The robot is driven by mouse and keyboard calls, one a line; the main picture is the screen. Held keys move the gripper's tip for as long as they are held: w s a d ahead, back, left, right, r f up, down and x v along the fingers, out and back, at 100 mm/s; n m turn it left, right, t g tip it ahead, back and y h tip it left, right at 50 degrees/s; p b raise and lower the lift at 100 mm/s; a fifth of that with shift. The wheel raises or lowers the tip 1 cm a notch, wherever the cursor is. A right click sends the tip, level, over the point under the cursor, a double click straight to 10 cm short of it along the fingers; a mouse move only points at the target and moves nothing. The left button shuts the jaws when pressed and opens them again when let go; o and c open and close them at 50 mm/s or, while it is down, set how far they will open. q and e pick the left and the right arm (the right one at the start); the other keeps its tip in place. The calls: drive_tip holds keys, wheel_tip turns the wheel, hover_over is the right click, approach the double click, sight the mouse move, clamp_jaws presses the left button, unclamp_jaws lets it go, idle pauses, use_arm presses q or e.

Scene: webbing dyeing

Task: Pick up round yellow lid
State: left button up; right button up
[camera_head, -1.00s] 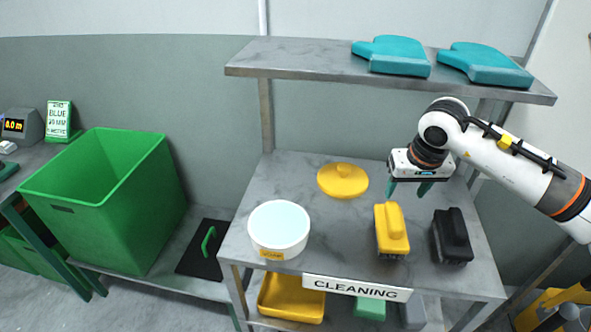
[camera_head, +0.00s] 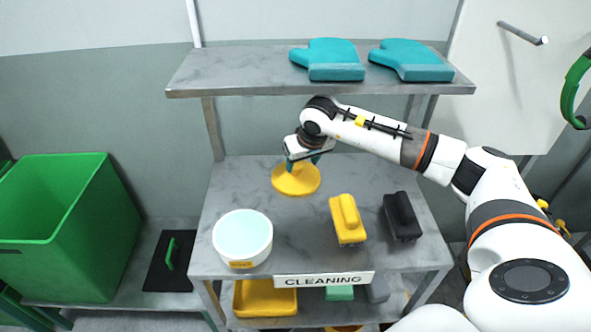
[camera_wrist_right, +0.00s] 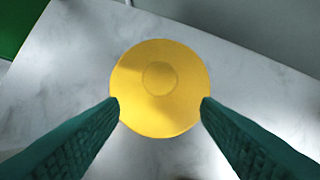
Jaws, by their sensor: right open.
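The round yellow lid (camera_head: 296,182) with a knob on top lies on the grey marbled table, toward the back. My right gripper (camera_head: 304,160) is over the lid, reaching in from the right, and partly hides its top. In the right wrist view the lid (camera_wrist_right: 160,100) is seen from above with its knob near the middle. The green fingers of my right gripper (camera_wrist_right: 160,108) are spread apart, one on each side of the lid, with nothing held between them. My left gripper is not in view.
On the table (camera_head: 290,235) stand a white tub (camera_head: 242,236), a yellow brush (camera_head: 347,218) and a black brush (camera_head: 402,215). An upper shelf (camera_head: 240,72) with teal mitts (camera_head: 331,60) hangs above the arm. A green bin (camera_head: 70,225) stands at the left.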

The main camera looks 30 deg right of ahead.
sight(297, 167)
drive_tip(key=shift+w+d, duration=0.1)
drive_tip(key=shift+w, duration=0.65)
drive_tip(key=shift+w+f, duration=0.1)
drive_tip(key=shift+w, duration=0.05)
drive_tip(key=p+x, duration=0.2)
drive_tip(key=x, duration=0.2)
drive_tip(key=shift+f, duration=0.1)
drive_tip(key=shift+w+d+f, duration=0.1)
drive_tip(key=shift+w+f, duration=0.05)
drive_tip(key=shift+f, duration=0.2)
drive_tip(key=shift+r, duration=0.1)
drive_tip(key=c, duration=1.1)
